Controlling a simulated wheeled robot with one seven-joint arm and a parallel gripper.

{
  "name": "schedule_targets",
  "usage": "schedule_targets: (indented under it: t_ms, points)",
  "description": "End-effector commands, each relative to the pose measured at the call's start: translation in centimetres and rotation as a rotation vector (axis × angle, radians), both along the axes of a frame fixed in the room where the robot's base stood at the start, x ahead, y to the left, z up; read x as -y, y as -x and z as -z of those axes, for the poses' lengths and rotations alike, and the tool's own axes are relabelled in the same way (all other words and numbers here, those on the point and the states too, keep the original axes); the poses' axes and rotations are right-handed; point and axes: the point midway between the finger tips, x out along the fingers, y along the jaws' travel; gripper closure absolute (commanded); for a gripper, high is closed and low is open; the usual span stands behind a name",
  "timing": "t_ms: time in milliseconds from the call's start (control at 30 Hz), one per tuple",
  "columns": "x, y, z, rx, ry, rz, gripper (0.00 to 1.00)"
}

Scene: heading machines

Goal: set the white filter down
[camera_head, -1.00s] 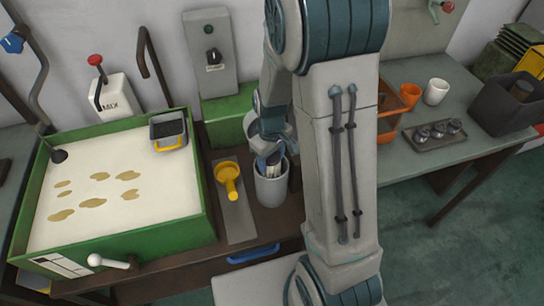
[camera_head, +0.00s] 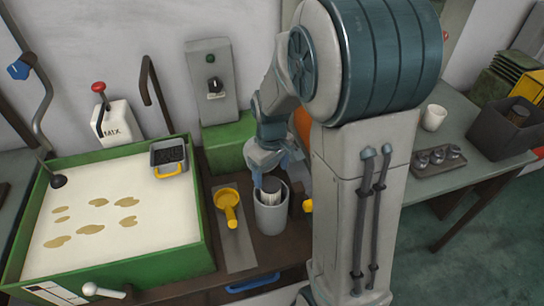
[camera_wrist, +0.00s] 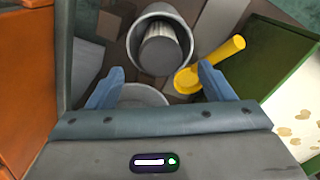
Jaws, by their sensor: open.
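My gripper (camera_head: 276,158) is open behind the rim of a grey pot in the head view. In the wrist view the fingers (camera_wrist: 160,70) stand wide apart with nothing clasped between them. A pale round thing (camera_wrist: 142,95), which looks like the white filter, shows between and below the fingers, partly hidden by my gripper's body. I cannot tell whether it touches a finger. The grey pot (camera_head: 270,216) stands beyond the fingertips in the wrist view (camera_wrist: 134,42). It holds a ribbed pale cylinder with a dark end (camera_wrist: 160,52).
A yellow scoop (camera_head: 229,204) lies on a strip left of the pot. A green-sided tray (camera_head: 208,222) fills the left. A yellow-ended item (camera_head: 307,205) is close right of the pot. A white cup (camera_head: 434,117) and a dark bin (camera_head: 500,135) stand farther right.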

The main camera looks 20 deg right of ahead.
Motion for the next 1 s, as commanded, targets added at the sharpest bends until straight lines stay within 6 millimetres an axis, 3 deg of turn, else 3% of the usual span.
schedule_targets:
  t_ms: [200, 467, 567, 800, 1000]
  points:
    - [0.0, -0.1, -4.0, 0.004, -0.001, 0.000, 0.25]
    - [0.0, 0.7, -6.2, 0.017, -0.004, 0.025, 0.25]
    - [0.0, 2.3, -7.6, 0.048, -0.011, 0.074, 0.25]
    - [-0.1, 8.3, -10.9, 0.157, -0.036, 0.259, 0.25]
    - [-0.1, 12.4, -11.8, 0.229, -0.054, 0.392, 0.25]
